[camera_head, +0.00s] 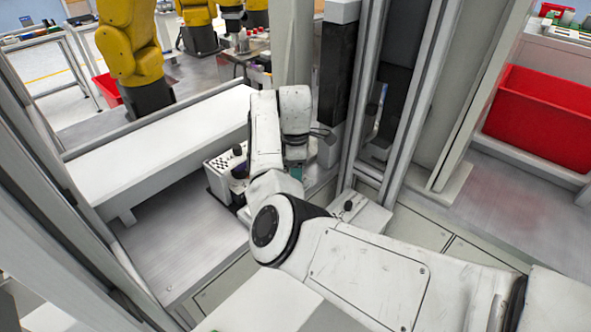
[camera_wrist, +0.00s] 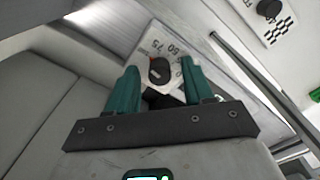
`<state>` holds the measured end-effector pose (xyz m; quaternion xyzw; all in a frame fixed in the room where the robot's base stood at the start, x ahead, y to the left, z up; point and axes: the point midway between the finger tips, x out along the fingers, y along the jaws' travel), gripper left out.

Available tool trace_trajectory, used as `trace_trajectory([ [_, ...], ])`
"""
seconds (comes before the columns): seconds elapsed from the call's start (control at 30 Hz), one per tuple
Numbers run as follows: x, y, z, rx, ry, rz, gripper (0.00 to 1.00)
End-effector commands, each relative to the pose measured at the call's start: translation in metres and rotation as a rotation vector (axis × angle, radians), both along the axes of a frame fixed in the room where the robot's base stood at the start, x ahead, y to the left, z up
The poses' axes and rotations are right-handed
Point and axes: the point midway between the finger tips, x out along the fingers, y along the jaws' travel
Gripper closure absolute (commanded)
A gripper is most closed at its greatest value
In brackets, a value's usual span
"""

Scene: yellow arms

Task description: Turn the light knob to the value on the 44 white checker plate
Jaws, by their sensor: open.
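In the wrist view a black knob (camera_wrist: 159,70) with a red mark sits on a white dial plate (camera_wrist: 150,46) with printed numbers, among them 50 and 75. My gripper (camera_wrist: 160,67) is open, with one teal finger on each side of this knob in the picture; I cannot tell whether they touch it. A second white plate (camera_wrist: 283,29) with a black-and-white checker strip and another black knob (camera_wrist: 268,9) is at the top right. In the head view my gripper (camera_head: 296,172) is mostly hidden by my arm. A checker pattern shows on a white box (camera_head: 216,167). No 44 is readable.
A black knob (camera_head: 348,205) stands on a pale box right of my arm in the head view. A long white shelf (camera_head: 160,150) lies to the left. Metal frame posts (camera_head: 400,110) and a red bin (camera_head: 540,115) are on the right.

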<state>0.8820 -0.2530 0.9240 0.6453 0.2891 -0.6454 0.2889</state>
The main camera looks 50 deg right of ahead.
Motion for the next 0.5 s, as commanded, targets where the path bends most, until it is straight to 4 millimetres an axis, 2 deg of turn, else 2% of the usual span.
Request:
trace_trajectory([
  [0.13, -0.0001, -0.0001, 0.0001, 0.000, 0.000, 0.000, 0.50],
  [0.5, -0.0001, -0.0001, 0.0003, 0.000, 0.000, 0.000, 0.86],
])
